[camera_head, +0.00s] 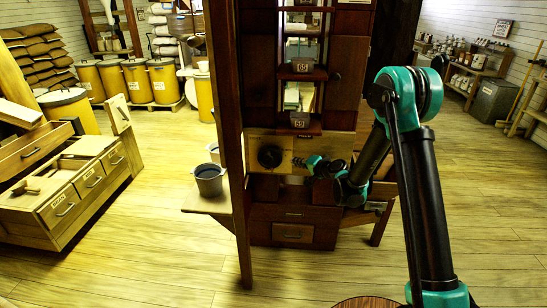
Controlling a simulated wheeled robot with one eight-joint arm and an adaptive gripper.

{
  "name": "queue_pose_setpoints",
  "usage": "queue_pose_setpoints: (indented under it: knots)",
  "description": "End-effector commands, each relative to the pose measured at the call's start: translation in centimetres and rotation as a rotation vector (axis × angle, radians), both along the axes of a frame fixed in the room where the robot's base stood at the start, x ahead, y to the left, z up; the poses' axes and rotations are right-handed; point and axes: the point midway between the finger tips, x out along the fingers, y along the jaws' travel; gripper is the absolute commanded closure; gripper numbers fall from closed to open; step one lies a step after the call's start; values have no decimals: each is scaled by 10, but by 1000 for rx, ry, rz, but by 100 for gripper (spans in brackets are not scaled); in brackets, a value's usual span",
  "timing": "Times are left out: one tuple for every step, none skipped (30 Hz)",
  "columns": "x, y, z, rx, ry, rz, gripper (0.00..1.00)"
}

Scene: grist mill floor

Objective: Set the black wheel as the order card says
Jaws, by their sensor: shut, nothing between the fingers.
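The black wheel (270,157) is a dark round disc on a pale wooden panel (337,146) at the front of the tall dark-wood mill cabinet. Its markings are too small to read. My gripper (297,161) is just to the right of the wheel, shut and empty, with its fingers pointing left toward it. A small gap seems to show between fingertips and wheel; contact cannot be judged surely. My wrist hides part of the panel on the right. I cannot pick out the order card for sure; a framed sign (503,28) on the back right wall is unreadable.
A dark post (228,130) stands just left of the wheel. A grey bucket (209,178) sits on a small shelf (212,205) beside it. A wooden drawer chest (60,208) stands at left. The floor between is clear.

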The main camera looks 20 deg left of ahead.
Motion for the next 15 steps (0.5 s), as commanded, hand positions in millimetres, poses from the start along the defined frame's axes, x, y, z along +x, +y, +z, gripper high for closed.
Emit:
queue_pose_setpoints:
  knots:
    - [0, -5, 6, 50, 24, -12, 100]
    - [0, -7, 10, 74, 37, -17, 100]
    - [0, -9, 13, 102, 50, -21, 100]
    - [0, -10, 15, 117, 57, -25, 100]
    - [0, -11, 17, 130, 63, -27, 100]
    - [0, -11, 18, 141, 68, -29, 100]
    - [0, -10, 18, 146, 70, -29, 100]
    - [1, -9, 18, 148, 72, -29, 100]
    - [3, -7, 18, 149, 73, -29, 100]
    - [4, -4, 17, 149, 73, -29, 100]
    - [6, -1, 16, 149, 72, -28, 100]
    - [9, 4, 15, 149, 73, -27, 100]
    - [11, 8, 13, 148, 72, -26, 100]
    - [14, 13, 12, 148, 72, -26, 100]
    - [18, 19, 11, 148, 72, -26, 100]
